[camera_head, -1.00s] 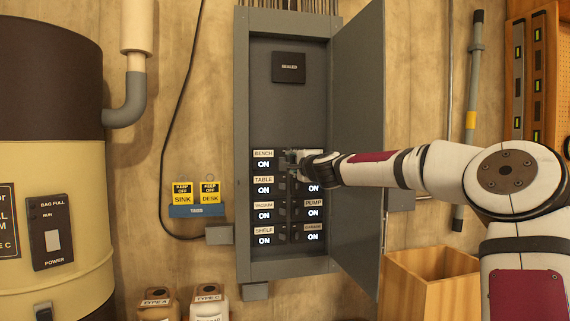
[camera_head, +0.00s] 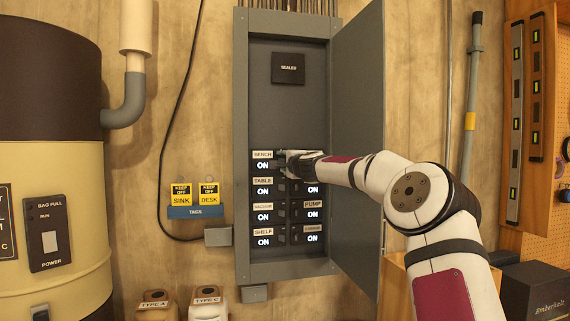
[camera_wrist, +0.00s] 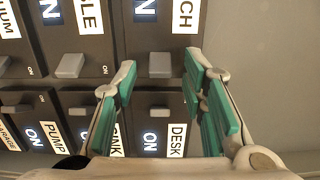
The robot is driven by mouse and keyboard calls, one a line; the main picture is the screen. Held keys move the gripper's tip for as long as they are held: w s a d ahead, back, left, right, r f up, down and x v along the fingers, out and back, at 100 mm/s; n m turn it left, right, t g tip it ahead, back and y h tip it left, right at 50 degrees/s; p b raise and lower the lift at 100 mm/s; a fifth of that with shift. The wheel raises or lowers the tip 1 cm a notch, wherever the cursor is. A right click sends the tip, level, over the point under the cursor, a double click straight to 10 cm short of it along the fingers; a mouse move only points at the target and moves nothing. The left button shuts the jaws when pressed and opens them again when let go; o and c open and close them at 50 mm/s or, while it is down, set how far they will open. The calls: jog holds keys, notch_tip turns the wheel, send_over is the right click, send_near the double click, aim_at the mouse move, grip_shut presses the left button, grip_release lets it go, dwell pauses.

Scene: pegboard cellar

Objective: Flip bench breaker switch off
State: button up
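The open grey breaker panel (camera_head: 243,120) hangs on the wall with two columns of labelled switches. The bench breaker (camera_head: 263,165) is top left of the switches and reads ON. In the wrist view its grey lever (camera_wrist: 160,65) shows beside a partly cut-off label ending in "CH". My gripper (camera_head: 285,160) is at the top row, over the right side of the bench breaker. In the wrist view my gripper (camera_wrist: 162,64) is open, with one teal finger on each side of the bench lever. Contact with the lever cannot be told.
The table breaker (camera_head: 263,190) and desk breaker (camera_wrist: 150,140) neighbour the bench one, and both read ON. The panel door (camera_head: 357,130) stands open on the right, close to my arm. Yellow tags (camera_head: 195,194) hang left of the panel. A wooden bin (camera_head: 393,290) stands below right.

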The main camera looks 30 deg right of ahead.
grip_shut()
jog(key=shift+a, duration=0.1)
jog(key=shift+w+a+f+m+g+h+b, duration=0.15)
jog(key=shift+a+m+g+h+b, duration=0.25)
jog(key=shift+m+g+h+b, duration=0.65)
jog(key=shift+w+a+r+m+g+h+b, duration=0.15)
jog(key=shift+a+m+g+h+b, duration=0.3)
jog(key=shift+m+h, duration=1.2)
jog(key=shift+w+a+f+m+g+h+b, duration=0.15)
jog(key=shift+a+m+g+h+b, duration=0.5)
jog(key=shift+h, duration=1.35)
jog(key=shift+d+g, duration=0.25)
jog(key=shift+g, duration=0.1)
